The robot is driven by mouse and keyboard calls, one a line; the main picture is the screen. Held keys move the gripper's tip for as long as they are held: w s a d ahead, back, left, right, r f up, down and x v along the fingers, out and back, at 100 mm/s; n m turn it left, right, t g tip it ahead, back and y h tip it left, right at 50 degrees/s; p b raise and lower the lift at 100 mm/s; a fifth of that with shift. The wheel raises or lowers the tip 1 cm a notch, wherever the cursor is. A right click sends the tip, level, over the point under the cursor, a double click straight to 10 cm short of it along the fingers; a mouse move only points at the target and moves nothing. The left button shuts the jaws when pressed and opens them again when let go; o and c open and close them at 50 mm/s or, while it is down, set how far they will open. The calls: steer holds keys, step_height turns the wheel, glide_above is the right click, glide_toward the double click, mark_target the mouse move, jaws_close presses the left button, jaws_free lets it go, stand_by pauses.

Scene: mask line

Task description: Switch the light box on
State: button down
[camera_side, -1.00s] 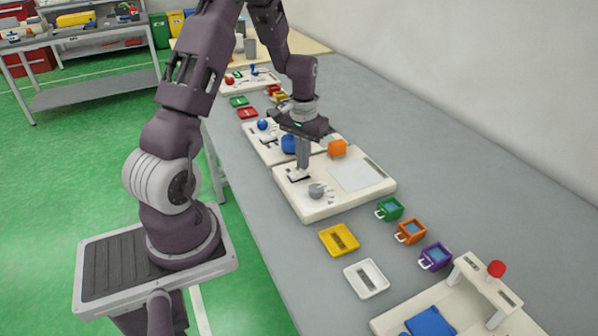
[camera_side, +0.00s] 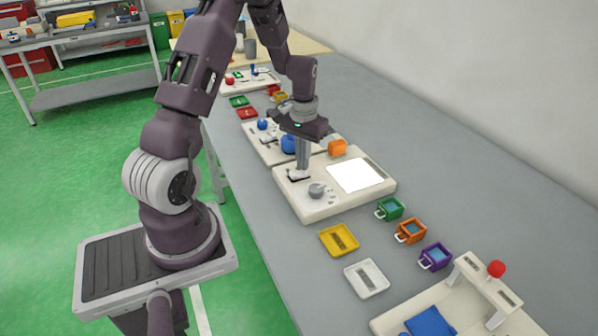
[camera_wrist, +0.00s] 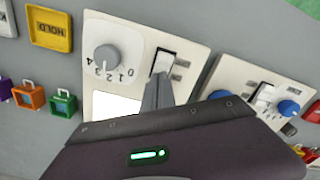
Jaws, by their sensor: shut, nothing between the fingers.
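The light box (camera_side: 320,205) is a cream panel on the grey bench. Its square screen (camera_side: 356,175) glows bright white, and the screen also shows bright in the wrist view (camera_wrist: 115,106). A grey dial (camera_side: 316,190) sits at its front, with numbers around it in the wrist view (camera_wrist: 106,58). A rocker switch (camera_wrist: 165,62) in a dark frame is beside the dial. My gripper (camera_side: 301,172) is shut and empty, its fingertips down at the switch. In the wrist view the fingers (camera_wrist: 159,84) cover part of the switch; I cannot tell whether they touch it.
Behind is another panel (camera_side: 262,143) with blue knobs.

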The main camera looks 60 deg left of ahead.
step_height(320, 180, up, 6)
stand_by(0.5)
steer(key=s+d+r+m+t, duration=0.2)
steer(key=s+d+r+m, duration=0.1)
steer(key=d+r, duration=0.95)
steer(key=s+d+r+m+t, duration=0.3)
steer(key=s+d, duration=0.7)
steer(key=s, duration=0.4)
steer(key=shift+d+r+t, duration=0.3)
steer(key=shift+d+r, duration=0.05)
steer(key=shift+r, duration=0.3)
steer(key=shift+s, duration=0.1)
